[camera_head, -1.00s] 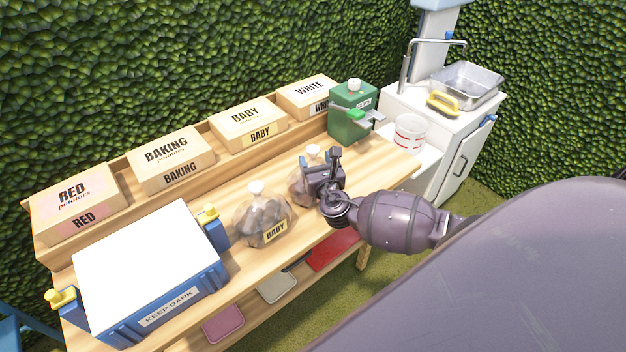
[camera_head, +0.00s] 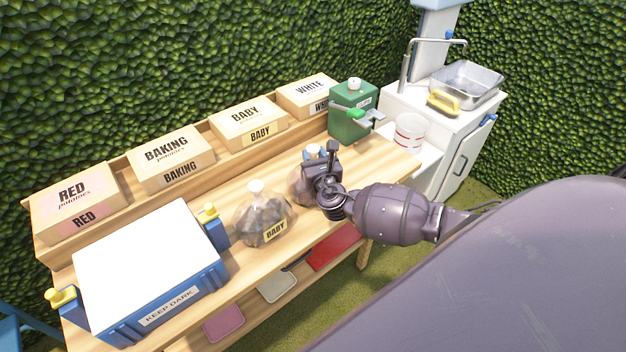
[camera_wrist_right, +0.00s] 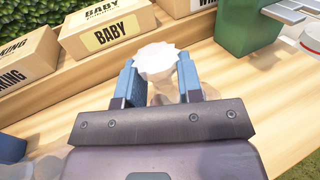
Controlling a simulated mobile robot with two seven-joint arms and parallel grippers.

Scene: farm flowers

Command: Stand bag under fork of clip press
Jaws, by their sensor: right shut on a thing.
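A clear bag of potatoes (camera_head: 299,188) stands on the bench, partly hidden behind my right gripper (camera_head: 316,152). My right gripper is shut on the neck of this bag; in the right wrist view its blue fingers (camera_wrist_right: 159,82) are on either side of the white gathered top (camera_wrist_right: 155,60). A second bag, labelled BABY (camera_head: 262,220), stands on the bench to the left, apart from the gripper. The green clip press (camera_head: 351,112) stands at the bench's far right end, with a grey fork (camera_head: 370,115) sticking out. My left gripper is not in view.
Cartons labelled RED (camera_head: 78,200), BAKING (camera_head: 170,158), BABY (camera_head: 247,122) and WHITE (camera_head: 308,93) line the back shelf. A blue KEEP DARK crate (camera_head: 165,300) with a white lid sits at left. A white tub (camera_head: 409,132) stands right of the press. Bench in front of the press is clear.

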